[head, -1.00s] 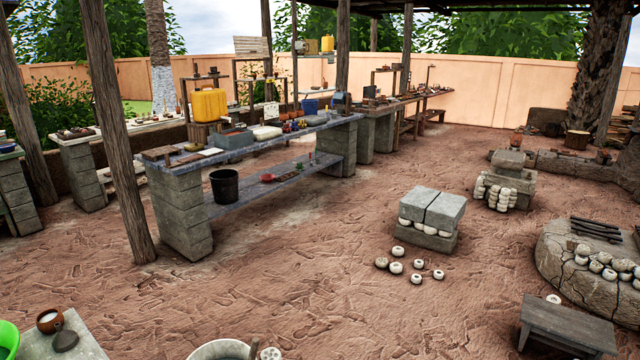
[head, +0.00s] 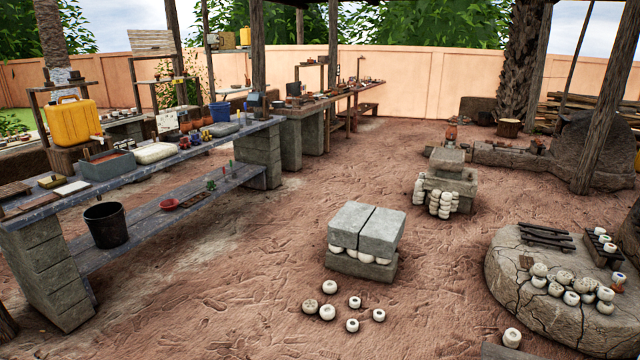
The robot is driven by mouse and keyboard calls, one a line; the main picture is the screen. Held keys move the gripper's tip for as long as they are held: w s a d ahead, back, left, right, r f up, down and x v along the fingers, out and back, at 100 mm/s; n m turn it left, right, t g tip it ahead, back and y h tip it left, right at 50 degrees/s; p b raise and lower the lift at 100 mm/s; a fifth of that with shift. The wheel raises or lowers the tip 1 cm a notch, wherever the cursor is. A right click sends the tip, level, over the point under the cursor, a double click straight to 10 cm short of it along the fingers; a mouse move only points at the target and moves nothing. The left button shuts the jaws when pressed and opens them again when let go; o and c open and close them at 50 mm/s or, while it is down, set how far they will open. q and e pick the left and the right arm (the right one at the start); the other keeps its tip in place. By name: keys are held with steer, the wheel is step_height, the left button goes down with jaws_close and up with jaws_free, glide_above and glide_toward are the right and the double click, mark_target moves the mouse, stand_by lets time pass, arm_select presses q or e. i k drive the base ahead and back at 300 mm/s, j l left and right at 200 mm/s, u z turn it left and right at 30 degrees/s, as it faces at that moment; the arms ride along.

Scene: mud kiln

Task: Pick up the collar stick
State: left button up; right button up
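I cannot pick out the collar stick for certain at this distance. Several dark bars (head: 546,236) lie side by side on the round cracked stone slab (head: 505,285) at the right. Neither of my grippers is in view.
The long block-legged bench (head: 35,213) holds a yellow jerrycan (head: 73,120) and a black bucket (head: 106,225). Concrete blocks (head: 366,230) and small white pots (head: 327,312) stand mid-floor. Bare earth lies open between bench and blocks.

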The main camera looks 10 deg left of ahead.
mark_target(86, 153)
steer(key=i+l, duration=0.1)
steer(key=i, duration=1.15)
steer(key=i+j+u, duration=0.1)
steer(key=i+u, duration=0.55)
steer(key=u, duration=0.15)
steer(key=i+l+u, duration=0.1)
steer(key=i+u, duration=0.35)
steer(key=i+j+u, duration=0.2)
steer(key=i+u, duration=0.7)
steer(key=i, duration=0.25)
steer(key=i+j+z, duration=0.1)
steer(key=i, duration=0.7)
steer(key=i+l, duration=0.1)
steer(key=i, duration=0.2)
